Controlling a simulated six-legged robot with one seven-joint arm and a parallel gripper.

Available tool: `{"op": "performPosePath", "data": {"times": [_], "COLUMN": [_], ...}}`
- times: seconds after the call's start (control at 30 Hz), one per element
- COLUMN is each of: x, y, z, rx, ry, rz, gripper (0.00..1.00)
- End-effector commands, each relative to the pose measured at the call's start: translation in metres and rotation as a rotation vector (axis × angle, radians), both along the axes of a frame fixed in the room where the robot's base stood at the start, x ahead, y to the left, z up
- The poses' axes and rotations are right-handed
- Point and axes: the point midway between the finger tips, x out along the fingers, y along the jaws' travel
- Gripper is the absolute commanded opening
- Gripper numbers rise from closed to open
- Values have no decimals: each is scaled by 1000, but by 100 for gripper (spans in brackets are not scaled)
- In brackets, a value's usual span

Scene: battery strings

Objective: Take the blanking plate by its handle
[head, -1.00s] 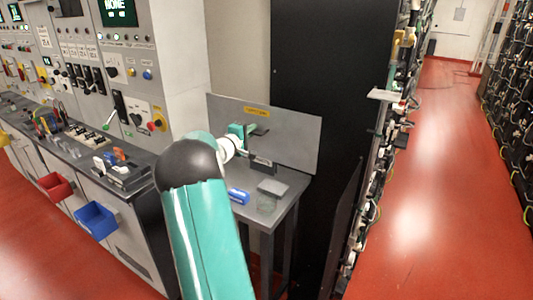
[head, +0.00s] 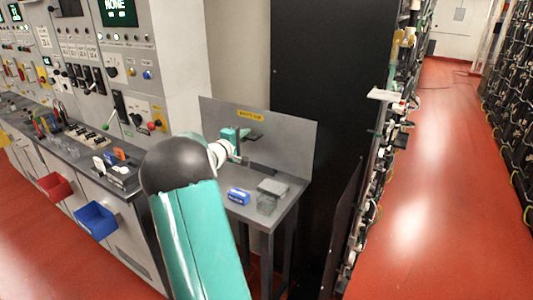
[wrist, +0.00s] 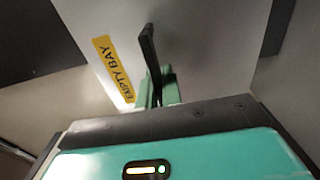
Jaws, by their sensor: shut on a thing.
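The blanking plate (head: 288,145) is a large grey panel with a yellow "EMPTY BAY" label. It stands upright at the back of the grey table. It also fills much of the wrist view (wrist: 215,55), with its label to the left. My gripper (head: 242,134) is in front of the plate, below the label. In the wrist view, the green fingers (wrist: 157,90) are shut on a black bar, the handle (wrist: 150,50). My fingers partly hide the handle's lower part. Whether the plate's bottom edge touches the table is hard to tell.
On the table (head: 287,212) are a blue object (head: 238,196), a grey block (head: 272,187) and a clear box (head: 266,205). A control console (head: 100,165) stands on the left. A tall black cabinet (head: 315,80) is close on the right. Red floor (head: 435,180) is free beyond it.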

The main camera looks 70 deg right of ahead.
Motion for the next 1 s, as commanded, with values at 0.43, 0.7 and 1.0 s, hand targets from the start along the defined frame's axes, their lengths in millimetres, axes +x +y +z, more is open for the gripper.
{"op": "performPosePath", "data": {"times": [0.43, 0.7, 1.0], "x": [3, 5, 6], "y": [18, 29, 41], "z": [3, 3, 3], "rx": [-4, -4, -4], "ry": [-1, -1, -1], "rz": [0, 0, -1], "gripper": [0, 0, 0]}}
